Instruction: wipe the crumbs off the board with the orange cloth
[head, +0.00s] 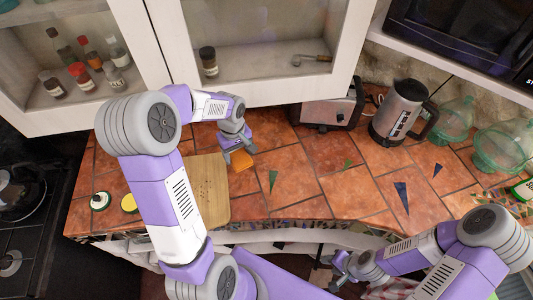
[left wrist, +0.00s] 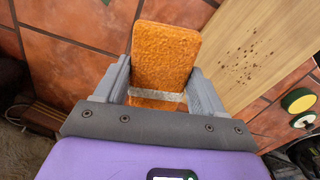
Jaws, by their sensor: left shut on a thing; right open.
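The orange cloth (head: 241,160) is between the fingers of my left gripper (head: 237,154), at the right of the board's far end. In the left wrist view the cloth (left wrist: 165,55) is a flat orange pad with a pale band, and my left gripper (left wrist: 157,90) is shut on it. The wooden board (head: 213,192) lies on the tiled counter, partly hidden by my left arm. Dark crumbs (left wrist: 247,62) are scattered on the board (left wrist: 285,30), apart from the cloth. My right gripper (head: 338,272) is open and empty, low in front of the counter.
A green-and-white round item (head: 100,201) and a yellow one (head: 129,204) stand left of the board. A toaster (head: 328,108), a kettle (head: 400,112) and green glass jars (head: 498,148) stand at the back right. The counter's middle is clear. Cabinets (head: 255,50) overhang the back.

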